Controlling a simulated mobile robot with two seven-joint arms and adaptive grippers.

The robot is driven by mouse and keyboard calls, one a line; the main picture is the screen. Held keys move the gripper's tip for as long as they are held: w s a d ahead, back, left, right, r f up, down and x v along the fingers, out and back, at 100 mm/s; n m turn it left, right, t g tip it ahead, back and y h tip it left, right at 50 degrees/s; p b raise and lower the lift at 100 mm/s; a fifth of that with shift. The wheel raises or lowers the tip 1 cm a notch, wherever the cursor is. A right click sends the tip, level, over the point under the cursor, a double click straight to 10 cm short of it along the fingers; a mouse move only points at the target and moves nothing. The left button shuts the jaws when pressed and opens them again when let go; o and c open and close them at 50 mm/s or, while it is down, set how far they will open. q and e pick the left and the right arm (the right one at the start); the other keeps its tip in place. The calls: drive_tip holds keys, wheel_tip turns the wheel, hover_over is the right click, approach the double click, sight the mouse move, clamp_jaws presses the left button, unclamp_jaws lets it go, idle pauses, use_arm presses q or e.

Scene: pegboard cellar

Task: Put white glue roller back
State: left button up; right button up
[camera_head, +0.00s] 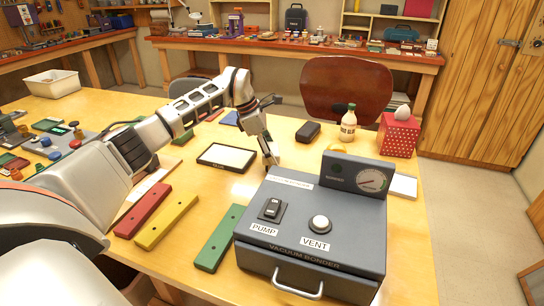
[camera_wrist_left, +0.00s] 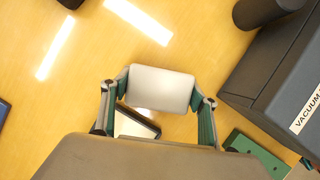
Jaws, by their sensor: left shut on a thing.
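A pale grey-white block with rounded corners, which looks like the white glue roller (camera_wrist_left: 162,88), sits between the fingers of my left gripper (camera_wrist_left: 160,96) in the left wrist view. The fingers are shut on its two sides. In the head view my left gripper (camera_head: 270,152) points down over the yellow table, just behind the left back corner of the vacuum bonder. The roller cannot be made out there. Whether it touches the table is unclear. My right gripper is not in view.
The grey vacuum bonder (camera_head: 300,240) stands close to the right. A black-framed white tablet (camera_head: 227,157) lies left of the gripper. Red (camera_head: 143,210), yellow (camera_head: 167,221) and green (camera_head: 219,238) bars lie in front. A bottle (camera_head: 348,124) and red dotted box (camera_head: 398,136) stand behind right.

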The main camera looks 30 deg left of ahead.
use_arm(q)
drive_tip(key=shift+f, duration=0.45)
drive_tip(key=shift+f, duration=0.1)
drive_tip(key=o, duration=1.3)
drive_tip(key=shift+c, duration=0.2)
drive_tip(key=p+v, duration=0.1)
drive_tip(key=v, duration=1.1)
